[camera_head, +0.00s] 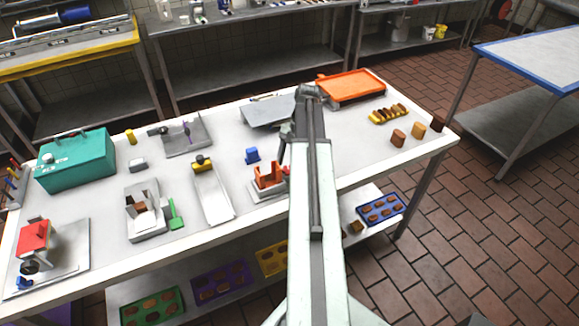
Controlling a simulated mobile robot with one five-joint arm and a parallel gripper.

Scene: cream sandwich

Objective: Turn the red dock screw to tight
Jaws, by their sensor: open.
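A small dock with an orange-red upright holder (268,179) on a pale base (265,192) stands near the front edge of the white table (242,205), just left of my arm. A small red part (286,170) shows at its right side, against my arm. It may be the red dock screw, but it is too small and too covered to be sure. My gripper (282,158) hangs dark and narrow from the arm's far end, above and slightly behind the dock's right side. It is open and holds nothing visible. I cannot tell whether it touches the dock.
A blue block (252,155) stands just behind the dock. A metal chute (212,195) lies to its left and a grey plate (268,112) behind. An orange tray (350,86) and several brown pieces (398,138) are to the right. The table right of my arm is mostly clear.

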